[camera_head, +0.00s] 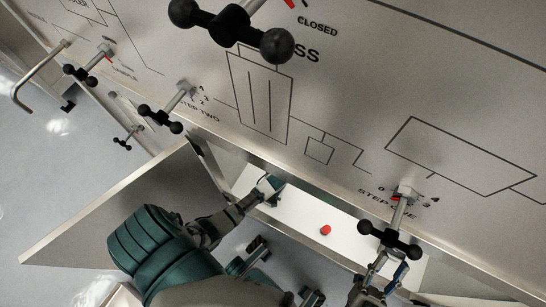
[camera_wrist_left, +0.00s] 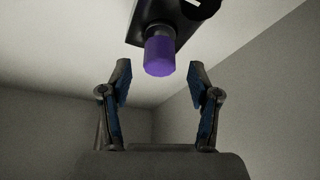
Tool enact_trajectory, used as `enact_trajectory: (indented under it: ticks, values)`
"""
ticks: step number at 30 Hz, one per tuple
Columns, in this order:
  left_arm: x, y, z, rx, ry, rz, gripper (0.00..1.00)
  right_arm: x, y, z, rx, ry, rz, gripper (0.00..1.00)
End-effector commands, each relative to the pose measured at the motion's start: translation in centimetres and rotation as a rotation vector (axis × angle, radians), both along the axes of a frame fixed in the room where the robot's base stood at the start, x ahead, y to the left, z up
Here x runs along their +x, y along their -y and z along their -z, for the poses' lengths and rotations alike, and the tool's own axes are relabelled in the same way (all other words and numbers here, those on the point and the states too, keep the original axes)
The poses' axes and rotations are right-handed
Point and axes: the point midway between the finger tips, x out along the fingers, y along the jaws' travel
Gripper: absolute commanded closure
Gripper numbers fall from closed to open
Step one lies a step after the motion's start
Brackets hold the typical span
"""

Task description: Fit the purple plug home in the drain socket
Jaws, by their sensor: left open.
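In the left wrist view, a purple plug (camera_wrist_left: 159,56) sits at the lower end of a dark fitting (camera_wrist_left: 172,18); how deep it sits I cannot tell. My left gripper (camera_wrist_left: 160,77) is open, its two blue-padded fingers spread to either side below the plug, with nothing between them. In the head view my left gripper (camera_head: 268,188) reaches into the opening under the panel; the plug is hidden there. My right gripper (camera_head: 390,266) looks open and empty, just below a black-handled valve. I cannot identify the drain socket for sure.
A grey panel (camera_head: 330,95) with black-handled valves, including the step-one handle (camera_head: 390,239), overhangs the opening. A tilted door-like plate (camera_head: 130,205) stands at the left. A small red knob (camera_head: 325,230) is on the white surface (camera_head: 298,215) inside.

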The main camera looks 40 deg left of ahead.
Motion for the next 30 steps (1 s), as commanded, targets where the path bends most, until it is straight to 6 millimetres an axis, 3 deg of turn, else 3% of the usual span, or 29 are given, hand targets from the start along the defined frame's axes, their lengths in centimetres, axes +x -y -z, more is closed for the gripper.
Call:
enact_trajectory:
  ticks: [3,12,20,23,26,30]
  values:
    - [-0.4,0.5,-2.3,-0.002,0.005,0.001,0.38,1.4,-0.2,1.1,-0.052,-0.148,-0.003,0.6]
    - [-1.7,1.3,-5.7,0.0,0.002,-0.001,0.38,2.8,-0.2,5.7,-0.154,-0.476,-0.005,0.6]
    - [-2.1,2.6,-7.5,-0.007,0.066,0.073,0.38,2.8,0.0,7.5,-0.184,-0.578,-0.006,0.6]
    - [-1.9,5.3,-11.1,-0.012,0.245,0.247,0.38,2.8,0.0,7.6,-0.184,-0.581,-0.006,0.6]
    - [-2.7,9.4,-18.1,0.009,0.514,0.463,0.38,2.7,0.0,7.6,-0.184,-0.58,-0.006,0.6]
    - [-5.4,13.5,-29.9,0.079,0.876,0.658,0.38,2.9,0.0,7.6,-0.184,-0.581,-0.007,0.6]
